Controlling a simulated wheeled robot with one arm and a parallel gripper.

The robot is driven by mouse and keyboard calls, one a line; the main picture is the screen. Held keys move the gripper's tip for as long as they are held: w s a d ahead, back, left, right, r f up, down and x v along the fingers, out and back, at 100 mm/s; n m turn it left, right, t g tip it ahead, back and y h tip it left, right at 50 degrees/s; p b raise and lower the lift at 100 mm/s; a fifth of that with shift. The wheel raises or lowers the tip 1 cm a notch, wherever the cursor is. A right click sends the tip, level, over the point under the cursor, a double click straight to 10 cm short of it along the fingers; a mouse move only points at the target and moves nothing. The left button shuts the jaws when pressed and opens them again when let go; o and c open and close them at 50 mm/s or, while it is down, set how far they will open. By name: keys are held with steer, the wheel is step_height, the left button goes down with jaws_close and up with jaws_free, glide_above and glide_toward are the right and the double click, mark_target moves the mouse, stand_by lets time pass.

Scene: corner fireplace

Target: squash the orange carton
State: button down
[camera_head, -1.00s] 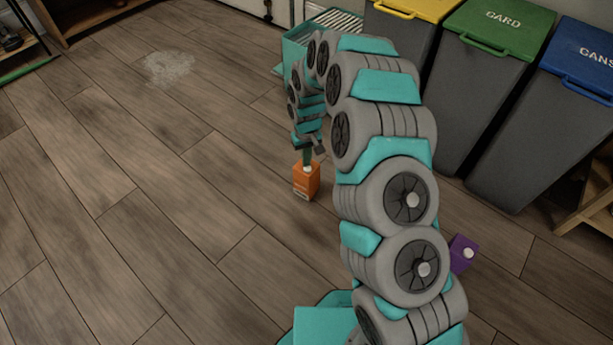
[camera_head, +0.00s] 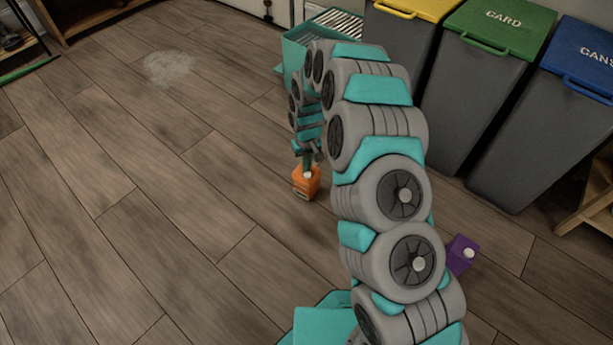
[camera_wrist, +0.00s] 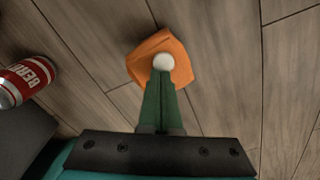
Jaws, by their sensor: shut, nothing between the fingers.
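The orange carton (camera_head: 306,185) stands on the wooden floor with a white cap on top. It looks shorter and more crumpled than a straight box. In the wrist view the carton (camera_wrist: 178,51) shows from above with bulging, uneven sides, its white cap near the fingertips. My gripper (camera_wrist: 161,80) is shut, its green fingers together with nothing between them. The fingertips are at the carton's top beside the cap and appear to press on it. In the head view my gripper (camera_head: 307,166) comes down on the carton from above.
A purple carton (camera_head: 461,254) stands right of my arm. A red can (camera_wrist: 27,80) lies at the left in the wrist view. Bins with yellow, green (camera_head: 499,28) and blue lids stand at the back right. A teal crate (camera_head: 296,55) is behind my arm. The left floor is clear.

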step_height(320, 180, up, 10)
steer(key=p, duration=0.2)
stand_by(0.8)
steer(key=shift+r+p, duration=0.15)
steer(key=shift+p, duration=0.15)
